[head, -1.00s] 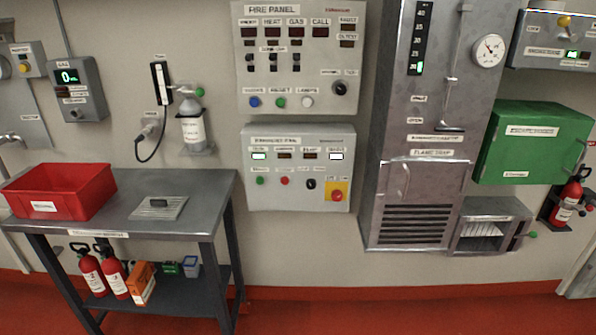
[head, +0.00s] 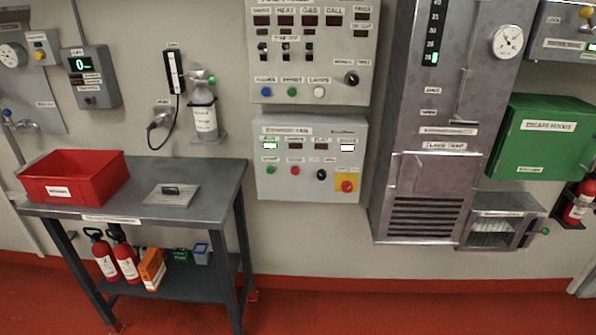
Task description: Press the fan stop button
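The fan panel (head: 311,187) is a grey box on the wall, below the fire panel (head: 313,50). Its title is too blurred to read surely. Its lower row has a green button (head: 271,170), a small red button (head: 295,170), a black knob (head: 321,174) and a larger red button (head: 347,186) on a yellow plate. The small red button's label is too small to read. A green lamp (head: 269,146) and a white lamp (head: 348,148) are lit in the upper row. Neither of my grippers is in view.
A metal table (head: 215,191) stands at the left with a red bin (head: 72,177) and a flat plate (head: 171,194) on top. Extinguishers (head: 127,263) stand on its lower shelf. A tall grey cabinet (head: 425,130) is right of the panel. The floor (head: 370,312) below the panel looks clear.

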